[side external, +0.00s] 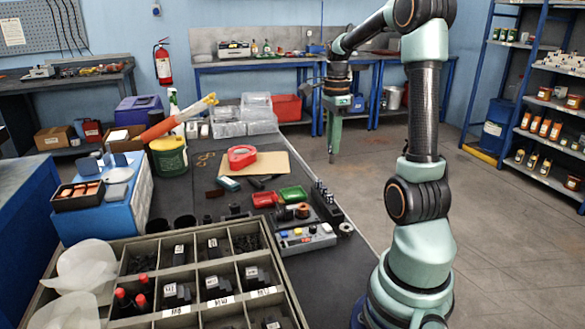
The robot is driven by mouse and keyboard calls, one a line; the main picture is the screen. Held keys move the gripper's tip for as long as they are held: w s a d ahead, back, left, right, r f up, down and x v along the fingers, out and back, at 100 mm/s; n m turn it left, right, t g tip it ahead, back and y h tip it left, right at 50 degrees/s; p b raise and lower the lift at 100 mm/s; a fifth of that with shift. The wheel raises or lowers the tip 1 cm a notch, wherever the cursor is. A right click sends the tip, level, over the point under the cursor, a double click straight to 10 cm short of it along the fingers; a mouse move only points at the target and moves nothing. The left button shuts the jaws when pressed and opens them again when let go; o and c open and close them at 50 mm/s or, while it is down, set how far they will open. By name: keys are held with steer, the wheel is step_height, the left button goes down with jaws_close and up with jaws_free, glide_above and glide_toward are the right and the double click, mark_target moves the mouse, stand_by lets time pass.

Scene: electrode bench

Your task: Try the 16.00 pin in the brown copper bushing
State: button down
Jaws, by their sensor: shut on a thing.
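My gripper (332,148) points down, shut on a small thin piece, seemingly a pin, too small to read its size. In the picture it is above a black block (328,203) with several upright pins, at the bench's right edge. Its exact height and depth over the bench cannot be told. A brown copper-coloured bushing (302,211) lies left of the block, by a dark cylindrical part. It is apart from my gripper. Which pin is the 16.00 one cannot be read.
A grey ring (346,229) lies near the bench's right edge, beside a grey box with coloured buttons (305,240). Red (265,199) and green (292,193) trays are close by. A divided parts bin (285,290) fills the front. Dark mat (345,265) is clear on the right.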

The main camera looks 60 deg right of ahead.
steer(key=shift+w+a+f, duration=0.45)
steer(key=shift+w+f, duration=0.7)
steer(key=shift+f, duration=1.05)
steer(key=shift+w+a+f, duration=0.45)
steer(key=shift+w+f, duration=0.7)
steer(key=shift+f, duration=1)
steer(key=shift+w+a+f, duration=0.45)
steer(key=shift+w+f, duration=0.7)
steer(key=shift+f, duration=1.05)
steer(key=shift+f, duration=2)
step_height(320, 180, up, 13)
steer(key=s+d, duration=0.3)
steer(key=s, duration=0.6)
step_height(320, 180, down, 10)
